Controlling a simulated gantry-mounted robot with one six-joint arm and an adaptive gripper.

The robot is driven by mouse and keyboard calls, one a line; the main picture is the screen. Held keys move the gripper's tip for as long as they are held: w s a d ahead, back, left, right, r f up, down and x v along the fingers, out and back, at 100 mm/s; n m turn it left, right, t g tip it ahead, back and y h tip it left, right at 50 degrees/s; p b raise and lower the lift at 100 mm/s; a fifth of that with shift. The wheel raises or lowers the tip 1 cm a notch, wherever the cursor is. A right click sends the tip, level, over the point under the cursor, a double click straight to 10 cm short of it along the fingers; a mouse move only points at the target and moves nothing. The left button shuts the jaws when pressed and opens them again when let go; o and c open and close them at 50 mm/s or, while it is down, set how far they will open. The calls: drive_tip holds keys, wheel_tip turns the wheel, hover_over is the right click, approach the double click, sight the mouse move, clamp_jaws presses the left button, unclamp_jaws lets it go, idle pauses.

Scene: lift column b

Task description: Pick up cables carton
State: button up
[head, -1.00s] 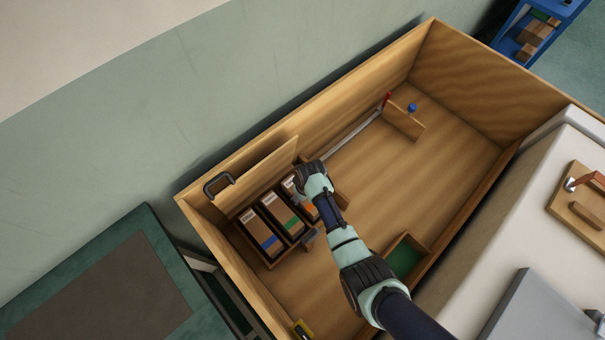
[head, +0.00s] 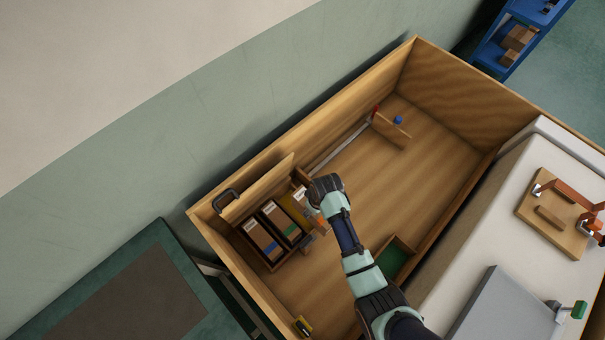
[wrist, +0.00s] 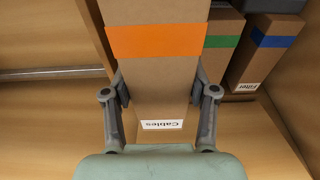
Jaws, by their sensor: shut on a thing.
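The cables carton (wrist: 158,75) is brown with an orange band and a white label reading "Cables", upside down in the wrist view. My gripper (wrist: 160,92) is shut on it, one finger on each side. In the head view my gripper (head: 316,208) hides most of the carton, with only a bit of orange showing. It is at the right of the wooden rack (head: 271,268), beside the slot (head: 292,205) that now shows bare. The carton's far end is cut off in the wrist view.
A green-banded carton (head: 281,222) and a blue-banded carton (head: 262,240), labelled "Filter", stand in the rack. A metal rod (head: 340,148) lies along the back wall. The wooden floor (head: 400,180) to the right is clear.

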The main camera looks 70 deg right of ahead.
drive_tip(key=s+a+p, duration=0.3)
drive_tip(key=s+a, duration=0.3)
drive_tip(key=s, duration=0.5)
